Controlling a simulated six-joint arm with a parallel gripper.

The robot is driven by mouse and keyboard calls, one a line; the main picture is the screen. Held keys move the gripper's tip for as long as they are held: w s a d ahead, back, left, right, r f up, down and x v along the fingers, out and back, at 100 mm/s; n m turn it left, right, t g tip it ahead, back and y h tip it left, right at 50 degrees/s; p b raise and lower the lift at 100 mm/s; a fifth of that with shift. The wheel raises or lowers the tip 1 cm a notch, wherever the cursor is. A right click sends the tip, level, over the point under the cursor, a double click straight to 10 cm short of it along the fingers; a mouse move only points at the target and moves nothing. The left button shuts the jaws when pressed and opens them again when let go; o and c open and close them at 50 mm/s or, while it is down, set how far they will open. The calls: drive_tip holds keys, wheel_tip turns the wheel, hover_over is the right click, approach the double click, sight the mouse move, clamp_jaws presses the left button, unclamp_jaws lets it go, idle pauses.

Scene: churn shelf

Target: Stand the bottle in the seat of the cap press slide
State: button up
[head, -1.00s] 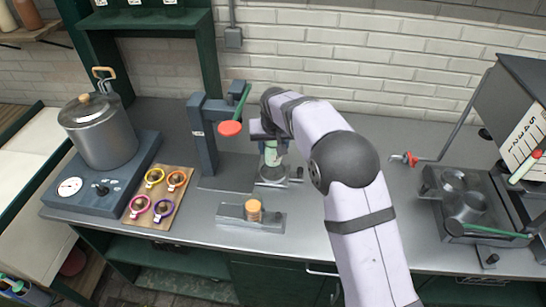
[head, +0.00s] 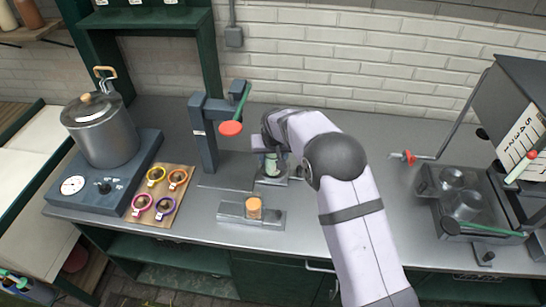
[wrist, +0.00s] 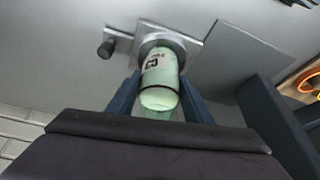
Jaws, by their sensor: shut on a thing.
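My gripper (wrist: 160,95) is shut on a pale green bottle (wrist: 160,76) with a dark marking; the bottle also shows in the head view (head: 271,164), partly covered by my arm. The bottle is roughly upright at the metal cap press slide (wrist: 193,46), its far end over or in the round seat. I cannot tell whether it touches the seat floor. The slide has a dark knob (wrist: 106,49) at one side. The cap press (head: 205,135) stands to the left in the head view, with a red disc (head: 230,128) and a green lever (head: 241,101).
A metal block with an orange-topped piece (head: 254,208) sits in front of the slide. A board with coloured rings (head: 162,195) and a pot (head: 101,130) on a blue base stand left. A dispenser with a metal tray (head: 463,204) stands right. The counter behind my arm is clear.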

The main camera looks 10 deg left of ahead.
drive_tip(key=shift+f, duration=0.1)
drive_tip(key=o, duration=1.5)
drive_tip(key=shift+c, duration=0.2)
drive_tip(key=b+v, duration=0.3)
drive_tip(key=v, duration=0.9)
drive_tip(key=shift+b, duration=0.3)
